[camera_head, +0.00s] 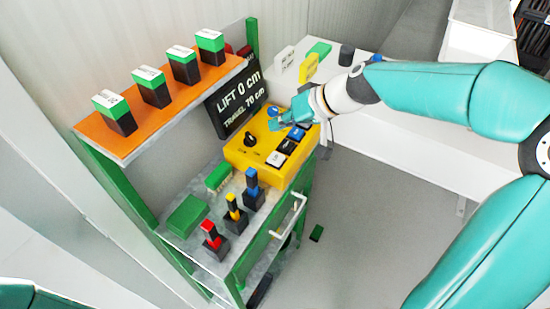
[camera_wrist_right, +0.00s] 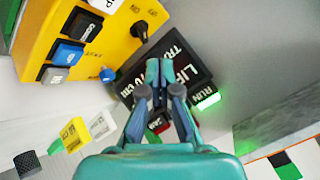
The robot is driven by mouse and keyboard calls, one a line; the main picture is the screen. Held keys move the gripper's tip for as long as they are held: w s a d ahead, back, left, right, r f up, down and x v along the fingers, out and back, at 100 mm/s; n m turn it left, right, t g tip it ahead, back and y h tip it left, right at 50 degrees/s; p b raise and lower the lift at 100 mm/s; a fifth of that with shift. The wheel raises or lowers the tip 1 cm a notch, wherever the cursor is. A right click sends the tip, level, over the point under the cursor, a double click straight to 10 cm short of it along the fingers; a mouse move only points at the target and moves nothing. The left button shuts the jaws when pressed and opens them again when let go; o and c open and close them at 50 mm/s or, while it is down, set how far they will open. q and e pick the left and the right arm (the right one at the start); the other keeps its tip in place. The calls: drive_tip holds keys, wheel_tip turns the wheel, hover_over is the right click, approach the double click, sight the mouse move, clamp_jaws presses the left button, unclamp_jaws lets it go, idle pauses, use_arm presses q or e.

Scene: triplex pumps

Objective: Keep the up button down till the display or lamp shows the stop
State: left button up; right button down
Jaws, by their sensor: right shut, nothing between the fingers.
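The yellow control box (camera_head: 240,155) stands on the green rack. Its top carries a white button (camera_head: 276,159), a black button (camera_head: 287,146), a blue button (camera_head: 297,133) and a black rotary knob (camera_head: 250,139). I cannot read for sure which is the up button. The display (camera_head: 238,101) reads LIFT 0 cm, TRAVEL 70 cm. In the right wrist view a green RUN lamp (camera_wrist_right: 208,101) glows beside the display (camera_wrist_right: 188,70). A red lamp or button (camera_wrist_right: 158,122) is partly hidden. My right gripper (camera_head: 277,125) is shut and empty, above the box's far end; its fingertips (camera_wrist_right: 160,64) show before the display. My left gripper is out of view.
Red, yellow and blue levers (camera_head: 233,213) stand on the lower shelf (camera_head: 205,253). Several green-and-black blocks stand on the orange shelf (camera_head: 135,135). A white bench (camera_head: 395,135) runs behind the box. The grey floor (camera_head: 350,230) to the right is mostly clear.

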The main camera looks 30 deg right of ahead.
drive_tip(key=b, duration=0.5)
hover_over(279, 158)
wheel_tip(279, 158, down, 7)
drive_tip(key=shift+r, duration=0.1)
drive_tip(key=shift+f+b, duration=0.65)
idle(0.5)
drive_tip(key=shift+f+b, duration=0.35)
drive_tip(key=shift+b, duration=0.2)
